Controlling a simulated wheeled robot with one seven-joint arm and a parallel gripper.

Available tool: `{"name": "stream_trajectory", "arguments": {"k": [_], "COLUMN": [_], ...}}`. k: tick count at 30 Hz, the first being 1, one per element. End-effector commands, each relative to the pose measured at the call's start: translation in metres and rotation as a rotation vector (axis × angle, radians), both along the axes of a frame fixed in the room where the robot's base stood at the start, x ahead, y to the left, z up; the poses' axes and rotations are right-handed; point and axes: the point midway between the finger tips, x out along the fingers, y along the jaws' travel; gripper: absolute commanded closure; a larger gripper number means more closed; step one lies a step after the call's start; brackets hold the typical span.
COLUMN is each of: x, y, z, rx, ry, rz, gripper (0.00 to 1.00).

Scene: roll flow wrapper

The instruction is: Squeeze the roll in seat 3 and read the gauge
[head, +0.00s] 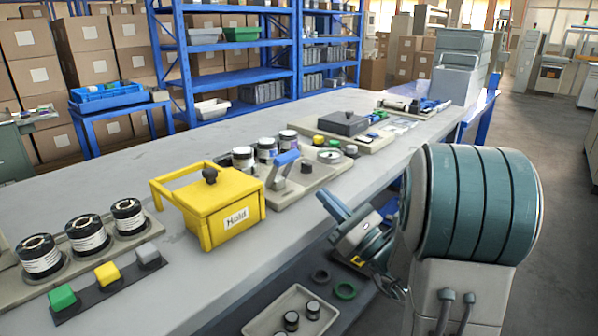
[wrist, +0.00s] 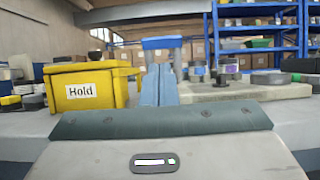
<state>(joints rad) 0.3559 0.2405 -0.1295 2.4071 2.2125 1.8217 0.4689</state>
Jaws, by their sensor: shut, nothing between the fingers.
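Three dark rolls with white labels stand in a row on the left seat tray (head: 128,243): a left roll (head: 42,258), a middle roll (head: 88,235) and a right roll (head: 129,216). Three more rolls (head: 266,150) stand in a row on the middle tray (head: 318,178). I see no seat numbers, so I cannot tell which roll is in seat 3. A small round disc (head: 330,156) on the middle tray may be a gauge; no reading is legible. My gripper (head: 327,200) is off the bench's front edge, its blue fingers (wrist: 160,82) shut and empty, apart from every roll.
A yellow bin marked Hold (head: 222,212) stands between the trays. A blue-handled lever (head: 284,160) rises beside it. Green, yellow and grey blocks (head: 107,273) line the left front. A lower tray (head: 290,312) holds small rolls. Bare bench top lies behind the left tray.

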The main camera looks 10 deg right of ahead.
Motion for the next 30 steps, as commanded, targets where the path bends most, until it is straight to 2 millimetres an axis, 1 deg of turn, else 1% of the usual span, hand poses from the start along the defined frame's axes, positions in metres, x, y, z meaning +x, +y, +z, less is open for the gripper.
{"name": "stream_trajectory", "arguments": {"k": [1,6,12,18,30], "x": [0.008,0.034,0.056,0.065,0.066], "y": [0.008,0.026,0.042,0.047,0.047], "z": [0.006,0.022,0.036,0.043,0.044], "rx": [-0.001,-0.001,-0.001,0.000,-0.002], "ry": [-0.005,-0.003,-0.002,0.000,0.002], "rz": [0.005,0.004,0.003,0.000,-0.002], "gripper": [1.00,1.00,1.00,1.00,1.00]}}
